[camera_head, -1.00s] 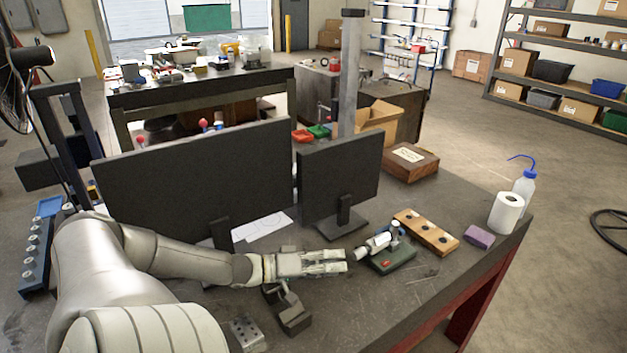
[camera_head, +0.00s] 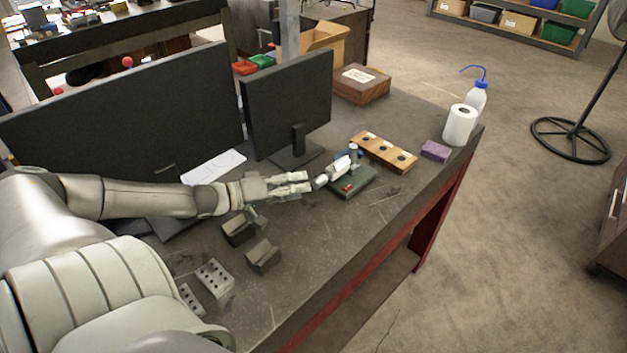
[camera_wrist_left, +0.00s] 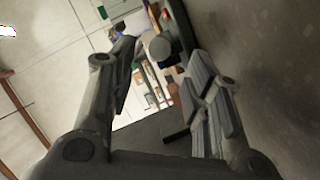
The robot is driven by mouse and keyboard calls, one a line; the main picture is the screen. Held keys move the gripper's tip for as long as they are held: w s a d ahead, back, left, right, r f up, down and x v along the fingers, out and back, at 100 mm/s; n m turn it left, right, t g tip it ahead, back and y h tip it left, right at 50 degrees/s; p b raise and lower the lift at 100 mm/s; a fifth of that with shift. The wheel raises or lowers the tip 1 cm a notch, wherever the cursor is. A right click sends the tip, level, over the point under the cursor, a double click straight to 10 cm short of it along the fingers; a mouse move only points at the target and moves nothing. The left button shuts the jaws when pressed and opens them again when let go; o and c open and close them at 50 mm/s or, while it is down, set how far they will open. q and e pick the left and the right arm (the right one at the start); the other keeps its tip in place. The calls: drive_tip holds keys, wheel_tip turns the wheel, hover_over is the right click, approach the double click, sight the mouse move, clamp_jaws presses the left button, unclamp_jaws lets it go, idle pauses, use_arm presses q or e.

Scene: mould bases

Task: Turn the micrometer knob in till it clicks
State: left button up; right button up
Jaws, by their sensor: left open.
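The micrometer (camera_head: 338,168) is a silver-white barrel lying level on a green base (camera_head: 352,184) on the grey workbench. Its knob (camera_head: 321,181) points left toward my left gripper (camera_head: 307,182). That gripper is open and empty, its fingertips just short of the knob. In the left wrist view the two fingers stand wide apart (camera_wrist_left: 160,70). The round grey end of the knob (camera_wrist_left: 160,48) shows beyond and between the fingertips, apart from both. My right gripper is in neither view.
Two dark monitors (camera_head: 288,105) stand behind the arm. A wooden block with holes (camera_head: 383,151) lies behind the micrometer. A purple sponge (camera_head: 435,151), paper roll (camera_head: 460,124) and bottle (camera_head: 477,97) are at right. Dark metal blocks (camera_head: 264,256) lie in front of the arm. Bench front right is clear.

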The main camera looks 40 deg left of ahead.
sight(313, 183)
use_arm(q)
drive_tip(key=shift+w+d+f, duration=0.1)
drive_tip(key=shift+w+d, duration=0.05)
drive_tip(key=shift+w, duration=0.3)
drive_tip(key=shift+b+x, duration=0.45)
drive_tip(key=shift+x, duration=1.4)
drive_tip(key=shift+w+d, duration=0.25)
drive_tip(key=shift+w, duration=0.1)
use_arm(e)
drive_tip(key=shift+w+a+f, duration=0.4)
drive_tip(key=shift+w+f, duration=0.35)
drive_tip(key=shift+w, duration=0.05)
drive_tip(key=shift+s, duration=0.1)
